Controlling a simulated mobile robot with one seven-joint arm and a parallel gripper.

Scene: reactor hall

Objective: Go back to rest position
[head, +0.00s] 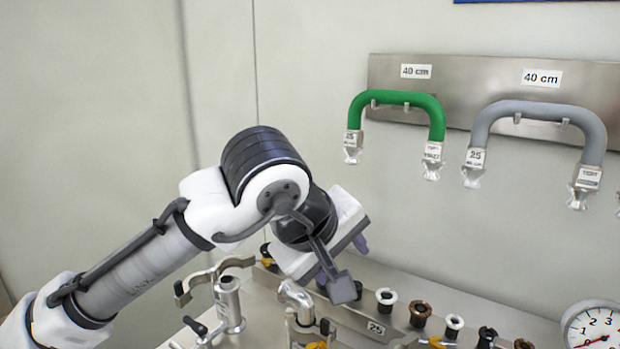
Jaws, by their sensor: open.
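My arm reaches in from the lower left, bent at a dark-banded joint in the middle of the head view. My gripper (352,252) is at its end, over the back of the metal bench (430,290). It is open, and I see nothing held in it. The fingers are mostly hidden behind the white hand, with only a purplish fingertip showing at its right side.
A green hose (400,98) and a grey hose (540,110) hang on a metal wall plate (385,75). Pipe fittings (228,300) and a row of rings (420,312) crowd the bench below my gripper. A gauge (595,326) stands at lower right. The left wall area is clear.

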